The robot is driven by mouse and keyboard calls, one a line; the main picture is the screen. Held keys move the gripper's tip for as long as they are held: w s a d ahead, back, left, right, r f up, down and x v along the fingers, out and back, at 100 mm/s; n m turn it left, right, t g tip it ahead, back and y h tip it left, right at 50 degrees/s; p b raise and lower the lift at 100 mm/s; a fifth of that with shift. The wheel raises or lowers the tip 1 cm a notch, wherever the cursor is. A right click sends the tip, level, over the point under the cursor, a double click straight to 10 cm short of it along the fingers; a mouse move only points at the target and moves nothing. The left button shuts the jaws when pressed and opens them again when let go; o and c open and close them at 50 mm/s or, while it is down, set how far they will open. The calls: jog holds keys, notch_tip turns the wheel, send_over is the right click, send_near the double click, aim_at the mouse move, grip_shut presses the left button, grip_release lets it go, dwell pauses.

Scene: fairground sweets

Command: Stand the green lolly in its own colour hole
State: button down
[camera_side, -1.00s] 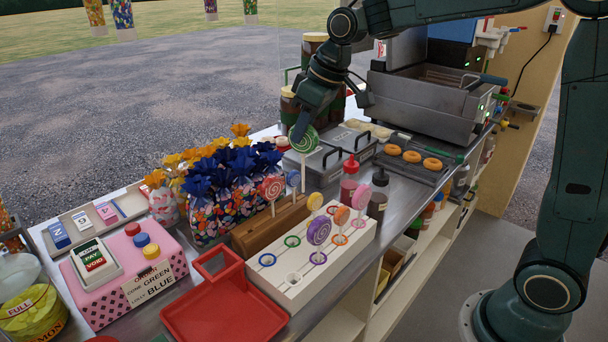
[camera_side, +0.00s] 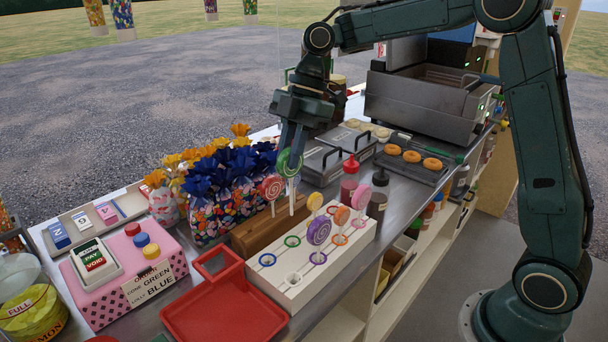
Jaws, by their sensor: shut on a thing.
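The green lolly (camera_side: 284,163) has a swirled disc and a pale stick pointing down. My gripper (camera_side: 292,150) is shut on it and partly hides the disc. The lolly is upright above the right end of the wooden rack (camera_side: 256,238); I cannot tell its exact height. The white block (camera_side: 285,293) in front has coloured rings around its holes. Its green ring (camera_side: 292,241) is empty, lower in the picture than the lolly's stick. A blue ring (camera_side: 267,260) is empty too. A purple lolly (camera_side: 318,231) and an orange lolly (camera_side: 341,216) stand in the block.
A red lolly (camera_side: 271,188) stands in the wooden rack, beside the held lolly. A yellow lolly (camera_side: 315,201) stands close on the right. Blue-topped sweet bags (camera_side: 235,180) crowd the left. A red tray (camera_side: 222,315) lies in front. Sauce bottles (camera_side: 378,195) stand behind the block.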

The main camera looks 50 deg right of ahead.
jog(key=shift+f, duration=0.2)
send_over(292, 215)
jog(key=shift+w+f, duration=0.1)
jog(key=shift+f, duration=2.85)
jog(key=shift+d+f, duration=0.1)
jog(key=shift+f, duration=1.1)
jog(key=shift+f, duration=0.7)
jog(key=shift+f, duration=0.9)
